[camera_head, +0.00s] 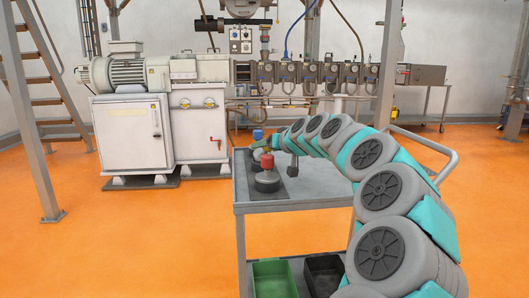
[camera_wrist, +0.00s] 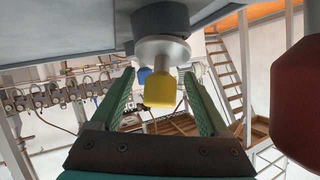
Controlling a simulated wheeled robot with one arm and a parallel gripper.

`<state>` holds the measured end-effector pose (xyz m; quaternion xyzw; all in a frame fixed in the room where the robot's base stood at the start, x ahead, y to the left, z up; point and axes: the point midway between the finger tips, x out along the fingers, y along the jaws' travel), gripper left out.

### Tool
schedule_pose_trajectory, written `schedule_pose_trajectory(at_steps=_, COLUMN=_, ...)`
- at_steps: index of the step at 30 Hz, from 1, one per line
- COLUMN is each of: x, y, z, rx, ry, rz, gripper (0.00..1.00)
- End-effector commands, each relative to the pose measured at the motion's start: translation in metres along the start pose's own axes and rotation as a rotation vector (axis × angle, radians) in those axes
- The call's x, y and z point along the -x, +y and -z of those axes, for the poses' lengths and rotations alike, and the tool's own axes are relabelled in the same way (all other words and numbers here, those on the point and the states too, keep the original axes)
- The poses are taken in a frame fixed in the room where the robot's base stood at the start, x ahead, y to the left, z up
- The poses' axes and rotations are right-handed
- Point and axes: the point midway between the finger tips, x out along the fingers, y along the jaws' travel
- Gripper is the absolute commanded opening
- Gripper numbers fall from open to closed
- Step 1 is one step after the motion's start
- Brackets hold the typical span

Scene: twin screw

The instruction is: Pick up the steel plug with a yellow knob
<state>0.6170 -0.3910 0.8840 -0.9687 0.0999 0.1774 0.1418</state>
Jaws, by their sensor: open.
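The steel plug with a yellow knob (camera_wrist: 160,90) shows in the wrist view, where the picture is upside down. Its pale metal flange (camera_wrist: 163,50) sits against a dark round base on the cart top. My gripper (camera_wrist: 162,75) is open, with one green finger on each side of the yellow knob. Gaps show between the fingers and the knob. In the head view my arm reaches over the cart, and the yellow knob cannot be made out there.
A red-knobbed plug (camera_head: 267,162) stands nearer on the cart (camera_head: 300,204); its red knob (camera_wrist: 297,105) is close beside my gripper. A blue knob (camera_head: 257,135) is farther back. A green bin (camera_head: 272,280) and black bin (camera_head: 322,272) sit on the lower shelf.

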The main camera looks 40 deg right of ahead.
Motion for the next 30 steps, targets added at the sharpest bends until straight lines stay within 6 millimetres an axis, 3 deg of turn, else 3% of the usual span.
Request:
schedule_pose_trajectory(at_steps=8, x=-0.0033, y=-0.0003, z=0.0003, rx=0.001, ry=0.001, rz=0.000, gripper=0.76)
schedule_pose_trajectory(at_steps=27, x=-0.0031, y=-0.0004, z=0.0001, rx=0.001, ry=0.000, rz=0.001, gripper=0.04)
schedule_pose_trajectory(at_steps=30, x=-0.0031, y=-0.0005, z=0.0000, rx=0.001, ry=0.000, rz=0.001, gripper=0.00)
